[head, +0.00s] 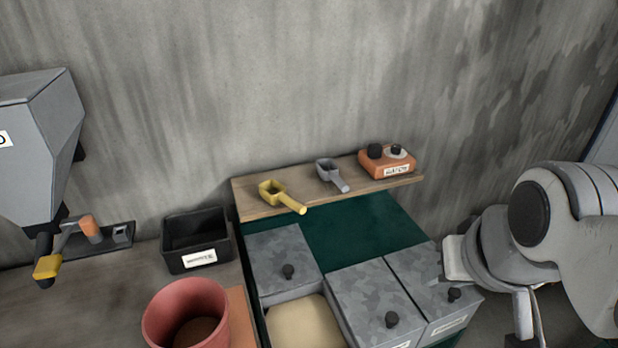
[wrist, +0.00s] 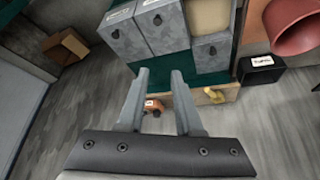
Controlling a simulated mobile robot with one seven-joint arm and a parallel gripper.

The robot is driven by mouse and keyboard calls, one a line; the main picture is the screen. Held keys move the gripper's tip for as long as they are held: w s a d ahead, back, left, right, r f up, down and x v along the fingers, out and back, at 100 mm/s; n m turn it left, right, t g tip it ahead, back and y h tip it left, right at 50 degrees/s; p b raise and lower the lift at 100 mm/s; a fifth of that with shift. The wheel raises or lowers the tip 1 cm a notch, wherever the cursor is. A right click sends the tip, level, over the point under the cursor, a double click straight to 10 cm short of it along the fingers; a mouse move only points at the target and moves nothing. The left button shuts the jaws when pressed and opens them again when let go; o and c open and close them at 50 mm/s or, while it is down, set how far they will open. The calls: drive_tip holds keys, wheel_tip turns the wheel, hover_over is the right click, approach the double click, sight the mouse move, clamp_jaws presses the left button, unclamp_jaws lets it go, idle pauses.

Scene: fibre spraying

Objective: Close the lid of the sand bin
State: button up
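The sand bin (head: 305,323) stands open at the bottom of the head view, with pale sand showing; the sand also shows in the wrist view (wrist: 209,17). Its grey mottled lid (head: 272,252) with a black knob (head: 288,271) lies flat behind the opening, seemingly slid back; it is also in the wrist view (wrist: 212,53). My gripper (wrist: 160,73) is open, with nothing between its fingers. In the wrist view its fingertips lie left of the lid, apart from it. In the head view my arm is at the right, beside the closed bins.
Two closed bins (head: 372,294) (head: 428,276) with black knobs stand right of the sand bin. A wooden shelf (head: 247,197) behind holds a yellow scoop (head: 281,195), a grey scoop (head: 331,174) and an orange device (head: 386,162). A black box (head: 197,240) and red bucket (head: 186,310) stand left.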

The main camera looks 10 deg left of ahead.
drive_tip(key=w+a+b, duration=0.1)
drive_tip(key=w, duration=0.2)
drive_tip(key=w+a+f+n+b, duration=0.1)
drive_tip(key=w+a, duration=0.1)
drive_tip(key=w, duration=0.1)
drive_tip(key=w+a+f+n+b, duration=0.1)
drive_tip(key=w+b, duration=0.1)
drive_tip(key=w, duration=0.1)
drive_tip(key=shift+a+f+g+y, duration=0.15)
drive_tip(key=shift+g+y, duration=0.15)
clamp_jaws()
drive_tip(key=n+g+y+b, duration=0.2)
drive_tip(key=n+b, duration=0.4)
drive_tip(key=b, duration=0.6)
hover_over(278, 263)
wheel_tip(278, 263, down, 34)
drive_tip(key=shift+r, duration=0.25)
drive_tip(key=shift+s+d+r, duration=0.25)
drive_tip(key=shift+s+d, duration=0.45)
drive_tip(key=shift+s, duration=0.15)
drive_tip(key=shift+s+d, duration=0.55)
drive_tip(key=shift+s, duration=0.1)
